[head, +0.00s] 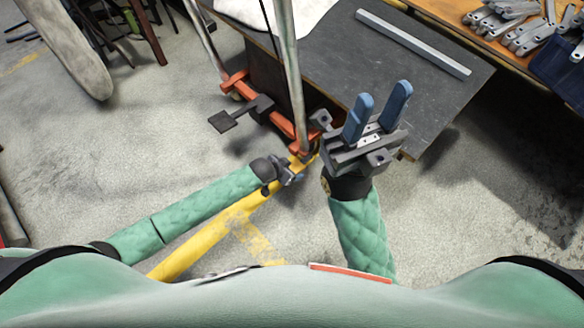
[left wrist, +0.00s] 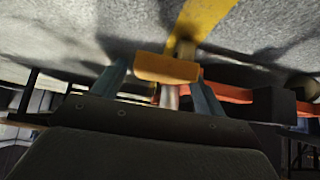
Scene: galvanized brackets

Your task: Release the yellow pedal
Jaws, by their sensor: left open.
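The yellow pedal (left wrist: 167,68) shows in the left wrist view as a yellow-orange block between the two blue fingers of my left gripper (left wrist: 158,84). In the head view my left gripper (head: 294,178) is low, at the foot of the orange frame (head: 275,115), beside the small yellow pedal (head: 300,163). The gripper partly hides the pedal there. My right gripper (head: 376,115) is raised in front of the dark table, its blue fingers apart and nothing between them.
A dark table (head: 400,75) bears a long grey bar (head: 410,42). A black pedal (head: 224,121) juts left from the orange frame. A metal post (head: 291,75) rises beside the table. Several brackets (head: 510,22) lie on a wooden surface.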

